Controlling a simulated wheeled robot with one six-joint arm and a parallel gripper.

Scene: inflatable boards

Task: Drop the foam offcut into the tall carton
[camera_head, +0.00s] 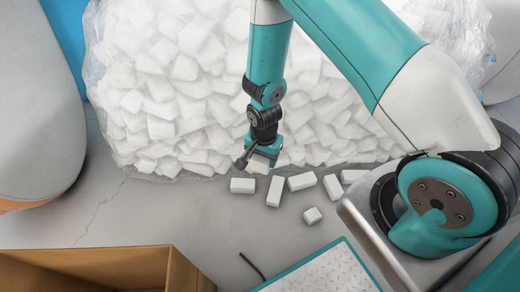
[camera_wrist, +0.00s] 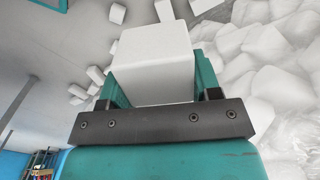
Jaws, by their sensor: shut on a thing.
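My gripper (camera_head: 262,158) is low over the floor at the front edge of a bag of foam in the head view. In the wrist view my gripper (camera_wrist: 155,88) is shut on a white foam offcut (camera_wrist: 152,55), a plain block between its teal fingers. In the head view the held offcut is mostly hidden by the gripper. The open brown carton (camera_head: 95,265) is at the bottom left of the head view, cut off by the frame edge. Its visible inside shows nothing in it.
A large clear bag (camera_head: 165,85) of white foam pieces fills the back. Several loose foam blocks (camera_head: 275,190) lie on the grey floor in front of it. A teal-edged patterned panel (camera_head: 325,270) is at the bottom. Grey rounded boards (camera_head: 35,100) stand at the left.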

